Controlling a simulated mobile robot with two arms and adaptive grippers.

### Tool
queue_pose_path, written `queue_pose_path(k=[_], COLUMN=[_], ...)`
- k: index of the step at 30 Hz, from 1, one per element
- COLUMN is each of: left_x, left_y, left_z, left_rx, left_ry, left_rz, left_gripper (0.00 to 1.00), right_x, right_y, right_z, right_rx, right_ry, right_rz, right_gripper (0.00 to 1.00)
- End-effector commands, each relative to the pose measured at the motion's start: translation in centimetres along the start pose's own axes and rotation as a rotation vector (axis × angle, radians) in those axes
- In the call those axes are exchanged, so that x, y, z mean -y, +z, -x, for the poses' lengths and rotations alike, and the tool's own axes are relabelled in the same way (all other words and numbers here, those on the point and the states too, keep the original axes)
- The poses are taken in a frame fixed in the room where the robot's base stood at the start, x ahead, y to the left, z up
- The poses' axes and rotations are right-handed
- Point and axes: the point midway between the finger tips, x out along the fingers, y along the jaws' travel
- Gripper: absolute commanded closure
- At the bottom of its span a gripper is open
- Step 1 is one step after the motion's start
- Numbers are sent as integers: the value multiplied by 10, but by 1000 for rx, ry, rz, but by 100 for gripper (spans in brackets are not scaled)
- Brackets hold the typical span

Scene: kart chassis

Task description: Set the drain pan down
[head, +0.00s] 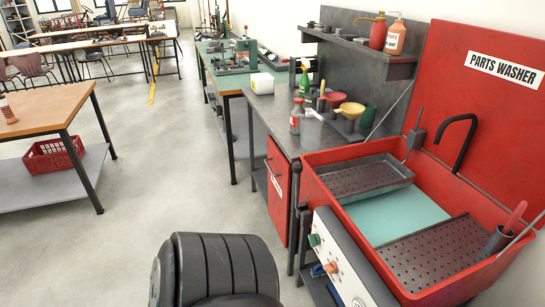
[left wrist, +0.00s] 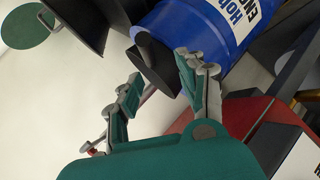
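I cannot make out a drain pan with certainty in either view. In the left wrist view my left gripper (left wrist: 158,70) has its fingers spread apart. A dark, short round piece (left wrist: 156,62) shows between and beyond the fingertips, and I see no clear grip on it. A blue drum (left wrist: 208,30) with a white label lies just past the right-hand finger. A wide black panel-like piece (left wrist: 82,22) is at the top left, and I cannot tell what it belongs to. Neither gripper shows in the head view.
A red parts washer (head: 400,276) stands at the right, beside a grey bench (head: 272,118) with bottles and funnels. A wooden table (head: 45,110) is at the left. The floor between is clear.

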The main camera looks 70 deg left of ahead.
Motion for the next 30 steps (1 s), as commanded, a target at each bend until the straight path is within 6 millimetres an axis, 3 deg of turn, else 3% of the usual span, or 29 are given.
queue_pose_path(k=[2,7,9,12,15,18,21,30], left_x=[45,192,250,317,362,388,400,404], left_y=[12,65,96,141,182,209,224,229], left_z=[-8,-4,12,44,79,106,122,128], left_rx=[13,127,218,370,520,633,698,719], left_ry=[-92,-380,-490,-605,-670,-698,-707,-710], left_rz=[-58,-312,-430,-585,-707,-788,-831,-845], left_gripper=[60,60,60,60,60,60,60,60], right_x=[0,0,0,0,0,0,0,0], right_y=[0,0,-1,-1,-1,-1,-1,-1], right_z=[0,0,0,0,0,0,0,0], right_rx=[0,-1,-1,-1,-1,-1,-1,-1], right_ry=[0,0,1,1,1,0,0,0], right_rz=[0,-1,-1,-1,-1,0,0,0], right_gripper=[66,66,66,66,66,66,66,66])
